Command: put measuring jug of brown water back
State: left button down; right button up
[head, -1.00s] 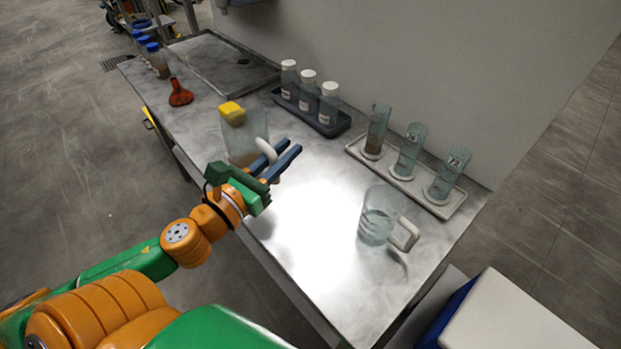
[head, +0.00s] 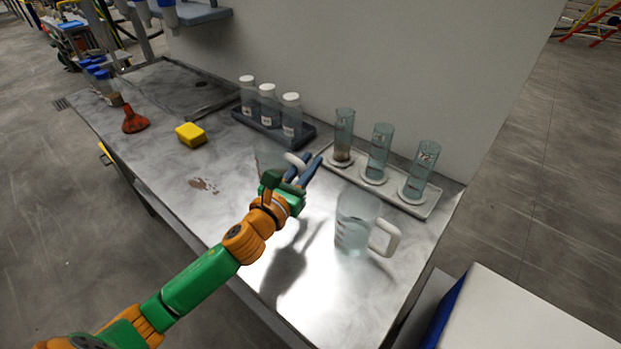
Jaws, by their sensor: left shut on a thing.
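A clear measuring jug (head: 268,152) with a pale handle is in the middle of the head view, in front of the dark bottle tray. My left gripper (head: 304,172) is shut on its handle, and the jug looks held above the bench. Any brown water in it cannot be made out; my gripper and forearm hide its lower part. A second measuring jug (head: 352,222) with a white handle stands upright on the bench to the right, apart from my gripper. My right gripper is not in view.
The dark tray (head: 262,129) holds white-capped bottles. A pale rack (head: 411,205) holds three glass cylinders along the wall. A yellow sponge (head: 191,134), a red-orange flask (head: 134,121) and a brown stain (head: 204,185) lie left on the metal bench (head: 165,165). The front middle is clear.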

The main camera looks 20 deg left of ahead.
pick_arm(q)
jog(key=shift+w+d+f+b, duration=0.1)
jog(key=shift+f+b, duration=0.1)
jog(key=shift+f, duration=0.7)
jog(key=shift+w+d+f+b, duration=0.1)
jog(key=shift+f+b, duration=0.05)
jog(key=shift+f, duration=0.75)
jog(key=shift+a+f, duration=0.1)
jog(key=c, duration=0.8)
grip_release()
jog(key=shift+c, duration=0.2)
jog(key=shift+r, duration=0.2)
jog(key=s, duration=0.3)
jog(key=s+a+b, duration=0.1)
jog(key=s, duration=0.7)
jog(key=shift+s+a+f+b, duration=0.2)
jog(key=shift+s+a+b, duration=0.05)
jog(key=shift+a+b, duration=0.1)
jog(key=shift+s+r, duration=0.1)
jog(key=shift+s, duration=0.2)
